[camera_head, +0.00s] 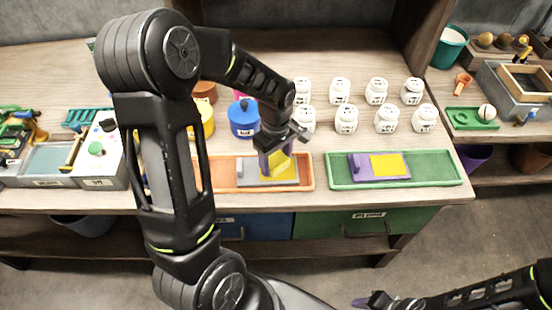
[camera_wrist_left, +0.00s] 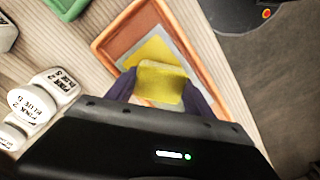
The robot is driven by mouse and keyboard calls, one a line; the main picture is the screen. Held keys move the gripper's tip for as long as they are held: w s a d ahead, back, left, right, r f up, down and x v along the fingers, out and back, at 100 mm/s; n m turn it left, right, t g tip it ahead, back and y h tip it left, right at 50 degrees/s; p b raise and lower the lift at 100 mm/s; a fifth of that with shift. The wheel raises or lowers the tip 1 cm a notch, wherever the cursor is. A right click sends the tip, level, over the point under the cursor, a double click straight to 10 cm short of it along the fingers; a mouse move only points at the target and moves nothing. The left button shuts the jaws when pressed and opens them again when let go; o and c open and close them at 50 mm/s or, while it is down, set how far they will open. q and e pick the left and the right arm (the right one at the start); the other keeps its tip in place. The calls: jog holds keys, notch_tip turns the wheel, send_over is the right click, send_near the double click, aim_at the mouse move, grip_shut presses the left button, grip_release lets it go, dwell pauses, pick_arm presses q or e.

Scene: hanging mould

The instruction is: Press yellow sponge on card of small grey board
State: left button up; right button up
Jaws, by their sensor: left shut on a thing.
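My left gripper (camera_head: 274,154) has purple fingers and points down over the orange tray. In the left wrist view, the gripper (camera_wrist_left: 160,92) is shut on the yellow sponge (camera_wrist_left: 160,83). The small grey board (camera_head: 252,178) lies in the orange tray (camera_head: 226,189). A yellow card (camera_head: 284,173) lies on the board's right part; it also shows beyond the sponge in the left wrist view (camera_wrist_left: 152,50). The sponge is over the card, hiding part of it. I cannot tell whether they touch. My right gripper (camera_head: 368,302) is low at the bottom edge, away from the table; its opening is unclear.
A green tray (camera_head: 445,167) at the right holds a purple board with a yellow card (camera_head: 388,165). Several white labelled jars (camera_head: 346,120) stand behind it. A blue pot (camera_head: 243,118) stands behind the orange tray. A grey bin (camera_head: 45,160) is at the left.

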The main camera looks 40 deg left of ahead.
pick_arm(q)
jog(key=shift+s+f+b, duration=0.1)
jog(key=shift+f+b, duration=0.5)
dwell(2.3)
jog(key=shift+r+p, duration=2.55)
jog(key=shift+r, duration=1.05)
